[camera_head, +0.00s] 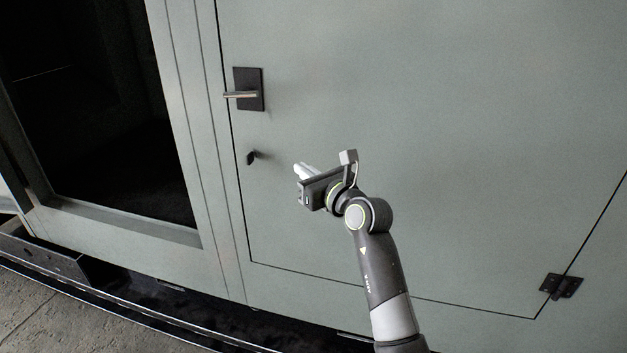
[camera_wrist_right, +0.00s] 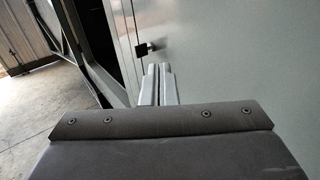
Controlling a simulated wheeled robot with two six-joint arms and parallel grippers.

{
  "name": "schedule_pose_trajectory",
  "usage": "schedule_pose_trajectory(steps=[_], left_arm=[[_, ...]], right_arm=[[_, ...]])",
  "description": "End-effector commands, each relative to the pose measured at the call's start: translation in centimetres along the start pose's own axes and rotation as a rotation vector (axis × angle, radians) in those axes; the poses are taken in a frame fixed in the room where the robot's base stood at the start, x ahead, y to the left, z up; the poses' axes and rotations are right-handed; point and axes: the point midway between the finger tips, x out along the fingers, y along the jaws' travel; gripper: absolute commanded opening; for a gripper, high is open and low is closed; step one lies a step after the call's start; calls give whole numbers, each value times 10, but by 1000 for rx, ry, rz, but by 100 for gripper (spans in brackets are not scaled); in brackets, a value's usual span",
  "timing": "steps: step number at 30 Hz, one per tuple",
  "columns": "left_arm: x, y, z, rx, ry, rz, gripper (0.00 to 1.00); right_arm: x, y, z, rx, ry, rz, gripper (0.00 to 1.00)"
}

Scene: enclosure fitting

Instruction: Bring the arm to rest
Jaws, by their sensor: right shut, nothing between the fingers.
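My right gripper (camera_head: 304,170) is in front of the grey-green door in the head view, below and to the right of the door handle. Its two pale fingers are together and empty, and they also show in the right wrist view (camera_wrist_right: 158,78). The right arm comes up from the bottom of the head view. The gripper appears apart from the small dark latch (camera_head: 252,157) to its left; that latch also shows just above the fingertips in the right wrist view (camera_wrist_right: 144,49). My left gripper is not in view.
The enclosure door (camera_head: 430,130) is closed, with a lever handle (camera_head: 243,93) on a dark plate and a hinge (camera_head: 561,285) at lower right. A dark opening (camera_head: 100,110) lies at the left. Concrete floor (camera_head: 50,310) shows at lower left.

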Motion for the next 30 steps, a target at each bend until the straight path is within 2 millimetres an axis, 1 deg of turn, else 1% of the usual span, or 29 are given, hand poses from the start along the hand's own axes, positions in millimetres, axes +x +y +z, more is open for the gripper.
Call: schedule_pose_trajectory(steps=[1, 6, 11, 14, 17, 20, 21, 23, 24, 26, 27, 29, 30], left_arm=[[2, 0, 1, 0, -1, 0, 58], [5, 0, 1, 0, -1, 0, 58], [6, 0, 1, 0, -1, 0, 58], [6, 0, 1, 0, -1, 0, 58], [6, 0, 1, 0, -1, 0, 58], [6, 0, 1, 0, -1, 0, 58], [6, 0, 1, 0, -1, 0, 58], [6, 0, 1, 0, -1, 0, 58], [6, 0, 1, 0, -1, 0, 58], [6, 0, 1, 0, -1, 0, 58], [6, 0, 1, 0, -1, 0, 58], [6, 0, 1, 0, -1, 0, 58], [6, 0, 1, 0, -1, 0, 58]], right_arm=[[-7, 0, -1, 0, -1, -1, 0], [-24, 1, -1, 0, 1, 1, 0], [-32, 2, -2, 6, 3, 4, 0], [-33, 3, -14, 55, 8, 20, 0], [-33, 3, -42, 174, 15, 53, 0], [-35, 2, -80, 359, 20, 84, 0], [-38, 0, -96, 442, 20, 90, 0], [-42, -3, -121, 568, 20, 92, 0], [-46, -5, -137, 654, 19, 88, 0], [-53, -10, -162, 783, 15, 74, 0], [-58, -14, -180, 870, 13, 60, 0], [-68, -20, -206, 1000, 7, 30, 0], [-75, -25, -225, 1087, 3, 4, 0]])
